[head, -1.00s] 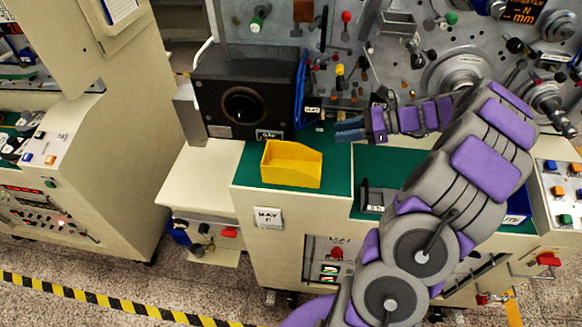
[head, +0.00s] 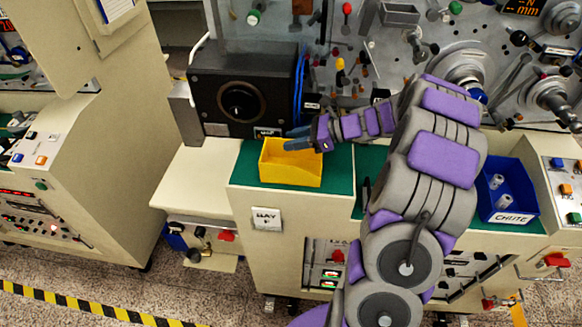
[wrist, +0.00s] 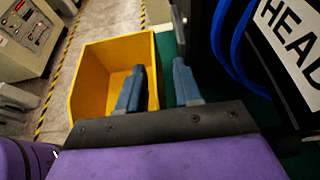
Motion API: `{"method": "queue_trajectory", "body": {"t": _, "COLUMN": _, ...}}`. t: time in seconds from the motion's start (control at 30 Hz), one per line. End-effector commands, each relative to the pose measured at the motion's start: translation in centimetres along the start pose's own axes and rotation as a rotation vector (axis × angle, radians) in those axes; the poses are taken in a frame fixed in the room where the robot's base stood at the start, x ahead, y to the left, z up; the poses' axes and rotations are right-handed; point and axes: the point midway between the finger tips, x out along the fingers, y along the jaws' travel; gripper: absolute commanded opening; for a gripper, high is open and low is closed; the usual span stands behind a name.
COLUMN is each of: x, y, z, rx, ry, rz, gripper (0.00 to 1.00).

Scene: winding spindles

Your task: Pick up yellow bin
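The yellow bin (head: 290,174) sits upright on the green mat at the front of the bench, left of centre in the head view. It is open-topped and looks empty where its inside shows. My gripper (head: 298,139) is open at the bin's back right rim. In the wrist view the bin (wrist: 92,85) fills the left middle. One finger of my gripper (wrist: 158,66) shows over the inside of the bin and the other outside it, with the bin's near wall between them. I cannot tell whether the fingers touch the wall.
A black box with a round dial (head: 243,101) stands close behind the bin, with blue cables (head: 300,85) at its right. A blue bin marked CHUTE (head: 511,217), holding white spools, is at the right. The cream ledge (head: 195,185) left of the mat is clear.

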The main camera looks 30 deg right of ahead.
Motion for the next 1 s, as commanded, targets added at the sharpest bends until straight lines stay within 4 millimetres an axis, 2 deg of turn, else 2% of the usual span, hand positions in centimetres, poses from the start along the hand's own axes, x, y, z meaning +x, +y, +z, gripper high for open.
{"method": "queue_trajectory", "body": {"t": 0.1, "x": 0.77, "y": 0.12, "z": 0.06, "rx": -0.002, "ry": -0.001, "rz": 0.002, "gripper": 0.34}}
{"method": "queue_trajectory", "body": {"t": 0.33, "x": 0.48, "y": -0.17, "z": -0.09, "rx": 0.002, "ry": -0.004, "rz": 0.001, "gripper": 0.33}}
{"method": "queue_trajectory", "body": {"t": 0.67, "x": 0.54, "y": -0.11, "z": -0.05, "rx": 0.001, "ry": -0.003, "rz": 0.001, "gripper": 0.01}}
{"method": "queue_trajectory", "body": {"t": 1.0, "x": 0.62, "y": -0.04, "z": 0.01, "rx": 0.001, "ry": -0.003, "rz": 0.001, "gripper": 0.0}}
